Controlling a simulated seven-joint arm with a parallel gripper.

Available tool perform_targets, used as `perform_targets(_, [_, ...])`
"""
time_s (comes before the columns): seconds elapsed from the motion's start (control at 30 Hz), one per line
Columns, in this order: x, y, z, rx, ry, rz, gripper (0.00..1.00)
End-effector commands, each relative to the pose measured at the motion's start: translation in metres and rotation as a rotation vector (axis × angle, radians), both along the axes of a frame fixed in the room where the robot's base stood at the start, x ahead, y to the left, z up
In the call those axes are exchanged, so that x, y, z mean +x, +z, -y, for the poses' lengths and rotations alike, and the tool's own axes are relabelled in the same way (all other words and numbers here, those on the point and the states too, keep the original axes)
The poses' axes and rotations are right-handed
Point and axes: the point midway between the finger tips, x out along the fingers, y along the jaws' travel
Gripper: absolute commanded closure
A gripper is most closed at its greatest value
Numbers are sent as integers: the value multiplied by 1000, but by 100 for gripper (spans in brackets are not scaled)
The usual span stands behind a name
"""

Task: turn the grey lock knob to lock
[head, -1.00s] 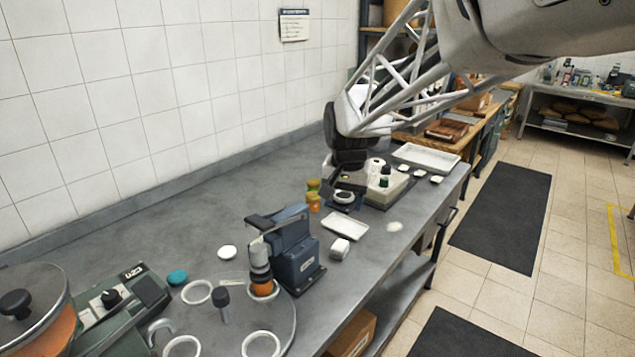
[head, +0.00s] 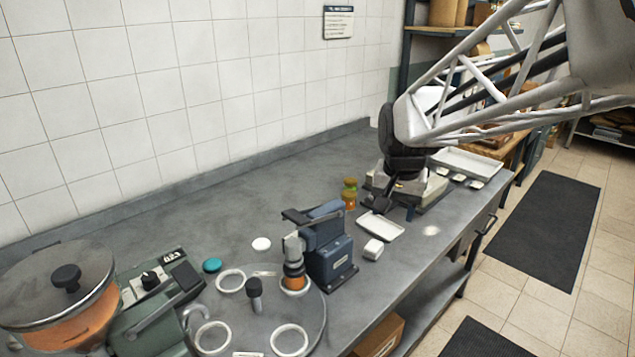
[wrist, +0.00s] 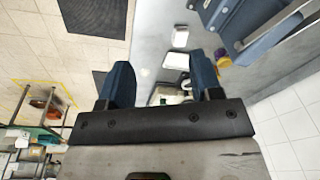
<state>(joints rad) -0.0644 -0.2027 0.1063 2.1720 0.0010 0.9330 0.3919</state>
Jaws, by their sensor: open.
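My gripper (head: 390,208) is low over the far part of the grey bench, by a machine with a pale base (head: 436,188). In the wrist view its two dark blue fingers (wrist: 161,82) stand apart with nothing held between them; pale items show beyond the gap. A dark grey upright knob (head: 254,288) stands on the round turntable at the near end, well away from my gripper. I cannot tell for sure that it is the lock knob. Part of the machine's base and what stands on it are hidden behind my gripper.
A blue press (head: 328,245) stands beside the turntable (head: 318,318). A green machine with an orange-filled bowl (head: 72,300) is at near left. Mid-bench by the wall is clear.

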Motion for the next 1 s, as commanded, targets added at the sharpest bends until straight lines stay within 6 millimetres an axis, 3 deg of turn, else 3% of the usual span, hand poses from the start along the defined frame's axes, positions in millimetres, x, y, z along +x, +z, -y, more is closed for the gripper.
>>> perform_targets(0.3, [-75,7,15,-17,85,32,41])
perform_targets(0.7, [-164,0,30,-44,195,68,41])
perform_targets(1.0, [-203,-8,35,-58,246,82,41])
